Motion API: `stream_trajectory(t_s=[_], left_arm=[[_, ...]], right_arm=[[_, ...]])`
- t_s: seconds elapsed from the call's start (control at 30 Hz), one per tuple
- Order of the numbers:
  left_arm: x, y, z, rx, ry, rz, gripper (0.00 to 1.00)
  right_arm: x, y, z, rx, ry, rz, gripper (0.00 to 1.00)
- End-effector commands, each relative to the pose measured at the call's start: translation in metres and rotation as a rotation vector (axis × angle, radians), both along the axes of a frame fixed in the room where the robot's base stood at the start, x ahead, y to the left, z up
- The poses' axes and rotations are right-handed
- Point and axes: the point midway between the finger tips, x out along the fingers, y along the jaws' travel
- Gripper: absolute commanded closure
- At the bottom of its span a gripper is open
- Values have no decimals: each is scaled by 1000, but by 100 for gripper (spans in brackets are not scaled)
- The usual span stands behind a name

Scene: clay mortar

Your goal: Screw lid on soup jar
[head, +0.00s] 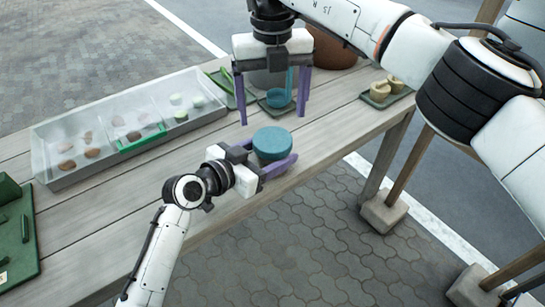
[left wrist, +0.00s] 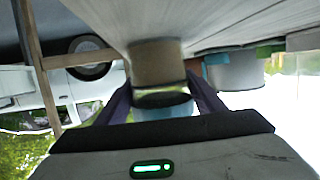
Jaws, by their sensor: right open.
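The soup jar (left wrist: 157,62) shows in the left wrist view as a brown-grey cylinder with a clear band, upside down in that picture. A teal round piece (head: 272,142), which looks like the lid, is at its top in the head view; whether it is seated or screwed down I cannot tell. My left gripper (head: 273,163) has its purple fingers around the jar, near the table's front edge. My right gripper (head: 272,105) is open, fingers pointing down, behind the jar. A small teal cup-like thing (head: 278,98) shows between its fingers, apart from them as far as I can see.
A clear sectioned tray (head: 48,150) with several brown and pale pieces stands at the left. A green board (head: 15,270) lies at the near left. A small tray with tan pieces (head: 380,92) and a brown pot (head: 335,48) are at the back right. The wooden table (head: 120,205) has bare planks front left.

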Motion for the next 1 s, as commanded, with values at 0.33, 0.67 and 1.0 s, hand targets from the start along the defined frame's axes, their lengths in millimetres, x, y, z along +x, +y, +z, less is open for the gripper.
stream_trajectory(t_s=[0.33,0.67,1.0], left_arm=[[0,0,0,1,1,0,100],[0,0,0,1,1,0,100],[0,0,0,1,1,0,100]], right_arm=[[0,0,0,-1,-1,145,16],[0,0,0,-1,-1,651,16],[0,0,0,0,-1,789,16]])
